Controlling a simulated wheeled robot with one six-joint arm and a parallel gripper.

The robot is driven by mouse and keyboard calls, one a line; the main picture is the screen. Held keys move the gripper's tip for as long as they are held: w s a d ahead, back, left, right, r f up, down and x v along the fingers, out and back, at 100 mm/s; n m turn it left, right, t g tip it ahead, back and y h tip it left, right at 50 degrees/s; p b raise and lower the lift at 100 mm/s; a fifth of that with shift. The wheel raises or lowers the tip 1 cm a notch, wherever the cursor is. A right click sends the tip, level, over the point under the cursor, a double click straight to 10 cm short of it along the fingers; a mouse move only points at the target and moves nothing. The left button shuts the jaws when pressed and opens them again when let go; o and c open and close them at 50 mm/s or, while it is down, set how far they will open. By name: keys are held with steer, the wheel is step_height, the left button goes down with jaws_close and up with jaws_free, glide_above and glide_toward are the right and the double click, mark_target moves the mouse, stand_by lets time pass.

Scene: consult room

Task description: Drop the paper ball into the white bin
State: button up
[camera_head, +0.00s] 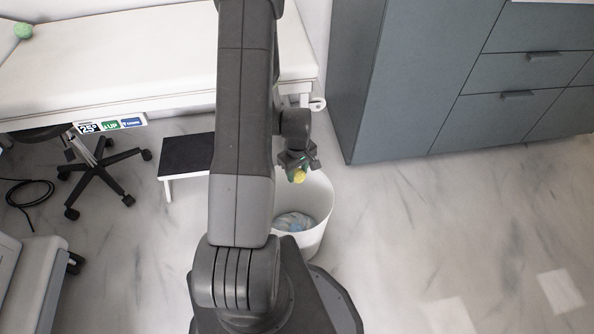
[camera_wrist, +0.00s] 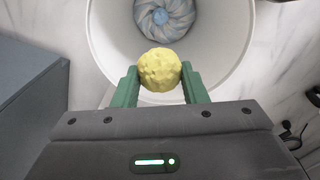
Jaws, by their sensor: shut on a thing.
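My gripper (camera_wrist: 160,88) is shut on a crumpled yellow paper ball (camera_wrist: 159,68), held between its two green fingers. The ball also shows in the head view (camera_head: 299,176). The white bin (camera_head: 316,228) stands on the floor, partly hidden by my arm. In the wrist view the bin's wall (camera_wrist: 112,48) lies beyond the ball, and the ball covers part of the bin's near rim. In the head view my gripper (camera_head: 298,172) is over the far part of the bin's opening. Something bluish and crumpled (camera_wrist: 163,18) lies at the bottom of the bin.
A white exam couch (camera_head: 130,55) is at the back left, with a green ball (camera_head: 22,31) on it. A black-topped step (camera_head: 186,153) and a wheeled stool base (camera_head: 100,175) stand on the floor. Grey cabinets (camera_head: 400,80) are at the back right. The right floor is clear.

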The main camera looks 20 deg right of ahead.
mark_target(297, 179)
steer(key=shift+f+b, duration=1.15)
steer(key=shift+f, duration=1.2)
steer(key=o, duration=1)
steer(key=shift+r, duration=0.15)
step_height(297, 179, up, 14)
steer(key=p, duration=0.3)
steer(key=shift+f, duration=0.2)
steer(key=shift+f, duration=0.15)
